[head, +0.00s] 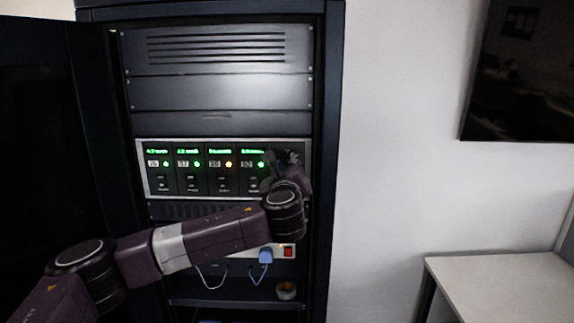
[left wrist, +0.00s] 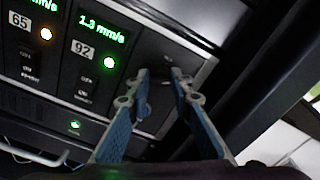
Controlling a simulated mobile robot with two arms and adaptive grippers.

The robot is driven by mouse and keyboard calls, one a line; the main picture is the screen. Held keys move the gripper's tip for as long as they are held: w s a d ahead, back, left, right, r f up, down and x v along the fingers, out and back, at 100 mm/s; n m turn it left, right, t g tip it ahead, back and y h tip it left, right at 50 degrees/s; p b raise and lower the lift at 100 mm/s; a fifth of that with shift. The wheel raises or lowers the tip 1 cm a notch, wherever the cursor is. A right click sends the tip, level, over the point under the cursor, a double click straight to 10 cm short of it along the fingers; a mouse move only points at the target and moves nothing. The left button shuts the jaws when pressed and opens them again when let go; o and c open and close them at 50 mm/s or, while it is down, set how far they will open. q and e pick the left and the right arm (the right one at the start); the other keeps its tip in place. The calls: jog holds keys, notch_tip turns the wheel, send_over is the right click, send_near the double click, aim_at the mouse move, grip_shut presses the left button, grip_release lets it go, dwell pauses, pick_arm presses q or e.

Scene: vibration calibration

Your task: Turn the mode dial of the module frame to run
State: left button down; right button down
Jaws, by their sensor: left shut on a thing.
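The module frame (head: 139,170) is a silver-edged panel in the rack, with several dark modules side by side showing green readouts. One module has a yellow-orange light (head: 229,165); the others shown have green lights. My left gripper (head: 288,160) is at the frame's right end and covers the dial area in the head view. In the left wrist view its two blue-sided fingers (left wrist: 161,74) meet the dark plate right of the module labelled 92 (left wrist: 82,47). They are shut on the mode dial, which is mostly hidden between the fingertips; its setting cannot be read. My right gripper is not in view.
The rack's open door (head: 50,130) stands at the left. Below the frame are a power strip with a red switch (head: 288,252), a blue plug (head: 266,256), loose cables and a small roll (head: 287,290). A white table (head: 500,280) stands at the right.

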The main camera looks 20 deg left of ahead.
pick_arm(q)
jog(key=shift+f, duration=0.1)
jog(key=shift+f+n+b, duration=0.25)
jog(key=shift+n+b, duration=0.65)
jog(key=shift+b, duration=0.2)
jog(key=n+b, duration=0.3)
jog(key=shift+n, duration=0.3)
jog(key=n+b, duration=0.2)
jog(key=n, duration=0.1)
jog(key=shift+b, duration=0.35)
jog(key=shift+r+n+b, duration=0.1)
jog(key=shift+n+b, duration=0.7)
jog(key=shift+n, duration=0.9)
jog(key=c, duration=1.7)
grip_release()
jog(key=shift+a+r, duration=0.1)
